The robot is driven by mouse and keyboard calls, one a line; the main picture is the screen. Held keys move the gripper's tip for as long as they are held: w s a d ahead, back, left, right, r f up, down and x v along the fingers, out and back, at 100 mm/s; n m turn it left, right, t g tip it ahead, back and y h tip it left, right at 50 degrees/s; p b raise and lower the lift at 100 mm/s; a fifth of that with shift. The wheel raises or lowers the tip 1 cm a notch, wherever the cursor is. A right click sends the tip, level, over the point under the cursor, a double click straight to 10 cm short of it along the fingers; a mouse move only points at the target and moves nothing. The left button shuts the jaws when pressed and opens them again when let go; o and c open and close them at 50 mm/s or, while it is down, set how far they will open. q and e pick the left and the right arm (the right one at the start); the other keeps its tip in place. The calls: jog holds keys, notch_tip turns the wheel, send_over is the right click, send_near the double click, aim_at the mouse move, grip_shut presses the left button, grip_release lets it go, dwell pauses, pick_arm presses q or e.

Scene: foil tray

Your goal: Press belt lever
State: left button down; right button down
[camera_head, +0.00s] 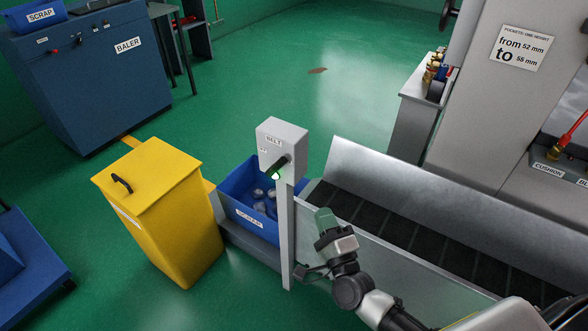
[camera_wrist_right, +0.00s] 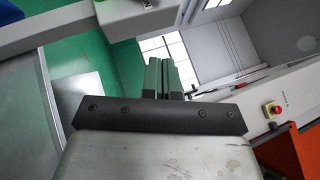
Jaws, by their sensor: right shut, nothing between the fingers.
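The belt control box (camera_head: 282,144), grey and labelled BELT, stands on a thin post. My left gripper is not in view.
The belt conveyor (camera_head: 400,225) with metal side walls runs to the right behind my right arm. A blue scrap bin (camera_head: 240,212) stands behind the post. A yellow lidded bin (camera_head: 160,205) stands to the left.

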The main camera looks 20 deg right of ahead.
jog(key=p, duration=0.2)
send_near(279, 164)
jog(key=w+d+r, duration=0.1)
jog(key=w+d, duration=0.3)
jog(key=d, duration=0.1)
jog(key=shift+w+a+r+p, duration=0.55)
jog(key=shift+w+a+r, duration=0.2)
jog(key=shift+w+a, duration=0.45)
jog(key=shift+a, duration=0.1)
jog(key=shift+r, duration=0.15)
